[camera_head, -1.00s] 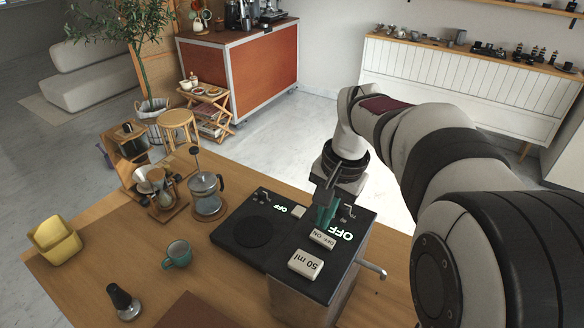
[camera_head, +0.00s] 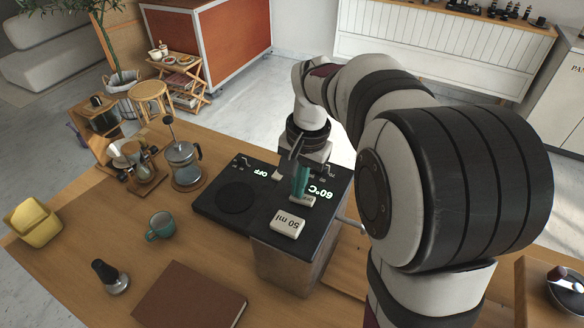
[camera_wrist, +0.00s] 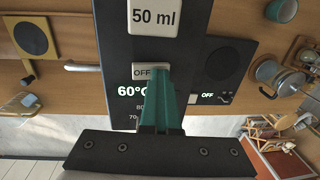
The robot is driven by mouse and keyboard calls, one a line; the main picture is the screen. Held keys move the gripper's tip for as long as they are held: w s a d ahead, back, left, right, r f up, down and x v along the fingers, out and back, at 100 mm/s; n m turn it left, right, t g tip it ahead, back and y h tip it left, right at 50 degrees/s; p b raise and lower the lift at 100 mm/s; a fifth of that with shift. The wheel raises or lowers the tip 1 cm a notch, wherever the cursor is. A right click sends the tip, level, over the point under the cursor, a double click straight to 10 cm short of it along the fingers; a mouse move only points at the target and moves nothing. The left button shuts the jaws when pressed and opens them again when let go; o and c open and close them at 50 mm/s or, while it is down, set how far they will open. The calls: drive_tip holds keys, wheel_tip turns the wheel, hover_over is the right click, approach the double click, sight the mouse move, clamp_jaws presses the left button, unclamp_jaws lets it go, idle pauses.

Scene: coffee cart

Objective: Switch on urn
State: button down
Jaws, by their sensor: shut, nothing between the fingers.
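The urn (camera_head: 285,268) is a metal box with a black top panel at the table's far right side. Its panel carries a white rocker switch (camera_wrist: 140,72) labelled OFF and ON, mostly covered by my gripper in the head view. Beside it a lit display (camera_head: 320,191) reads 60°C. A white block marked 50 ml (camera_head: 288,223) sits on the nearer part of the panel. My gripper (camera_head: 300,197), with teal fingers, is shut and empty. Its tips (camera_wrist: 157,68) are at the switch, overlapping its ON side in the wrist view; I cannot tell whether they touch.
Left of the urn is a black unit with a round plate (camera_head: 237,197) and a display reading OFF (camera_head: 261,173).

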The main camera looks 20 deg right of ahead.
drive_tip(key=shift+s+d+f, duration=0.15)
drive_tip(key=shift+s+d, duration=0.45)
drive_tip(key=shift+s, duration=0.1)
wheel_tip(320, 180, up, 14)
drive_tip(key=shift+s+d, duration=0.4)
drive_tip(key=shift+d, duration=0.05)
approach(310, 200)
drive_tip(key=shift+y, duration=0.3)
drive_tip(key=f, duration=0.2)
drive_tip(key=w+a+f, duration=0.1)
drive_tip(key=f, duration=0.1)
drive_tip(key=w+a+f, duration=0.1)
drive_tip(key=f, duration=0.2)
drive_tip(key=shift+w, duration=0.1)
